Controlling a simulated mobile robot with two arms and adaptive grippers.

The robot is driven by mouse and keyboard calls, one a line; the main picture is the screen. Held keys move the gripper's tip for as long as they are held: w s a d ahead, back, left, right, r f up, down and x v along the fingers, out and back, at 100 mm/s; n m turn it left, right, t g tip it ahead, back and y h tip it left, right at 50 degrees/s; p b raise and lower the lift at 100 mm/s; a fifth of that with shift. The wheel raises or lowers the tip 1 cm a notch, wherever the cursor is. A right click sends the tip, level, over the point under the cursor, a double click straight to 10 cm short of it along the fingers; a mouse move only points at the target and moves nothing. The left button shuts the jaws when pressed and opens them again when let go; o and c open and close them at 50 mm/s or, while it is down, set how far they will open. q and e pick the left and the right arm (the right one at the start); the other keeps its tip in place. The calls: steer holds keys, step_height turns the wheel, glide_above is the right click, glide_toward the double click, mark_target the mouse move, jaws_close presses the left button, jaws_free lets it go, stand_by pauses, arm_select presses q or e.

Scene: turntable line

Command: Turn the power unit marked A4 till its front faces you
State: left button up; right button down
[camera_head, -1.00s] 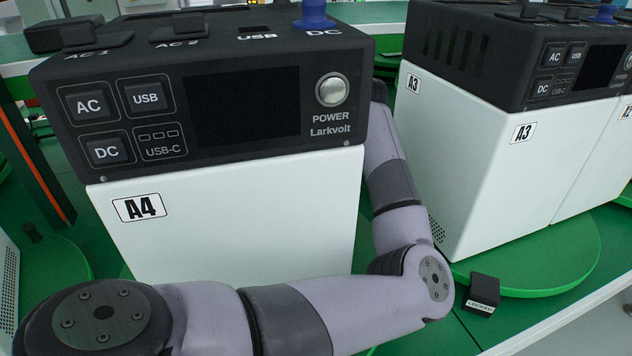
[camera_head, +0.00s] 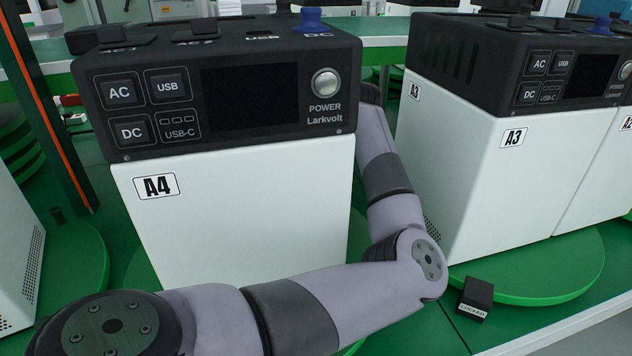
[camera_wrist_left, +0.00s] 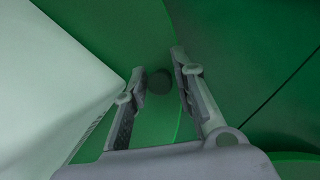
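The power unit A4 (camera_head: 235,215) is a white box with a black top. Its front, with the A4 label, buttons, dark screen and round POWER knob, faces me nearly square on. It stands on a green turntable (camera_head: 140,268), mostly hidden. My left arm crosses in front of it and bends back along its right side, so the left gripper is hidden in the head view. In the left wrist view my left gripper (camera_wrist_left: 159,66) has its fingers apart beside a white box wall. A dark round peg (camera_wrist_left: 158,82) shows between the fingertips. My right gripper is out of view.
Power unit A3 (camera_head: 470,170) stands close on the right on its turntable (camera_head: 535,275), with A2 (camera_head: 600,170) beside it. A small black block marked LOCKED (camera_head: 476,297) sits at that turntable's edge. Another white unit (camera_head: 18,250) and a dark orange-edged post (camera_head: 50,110) are left.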

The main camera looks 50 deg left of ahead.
arm_select(q)
steer(key=v, duration=1.2)
steer(key=shift+r, duration=0.1)
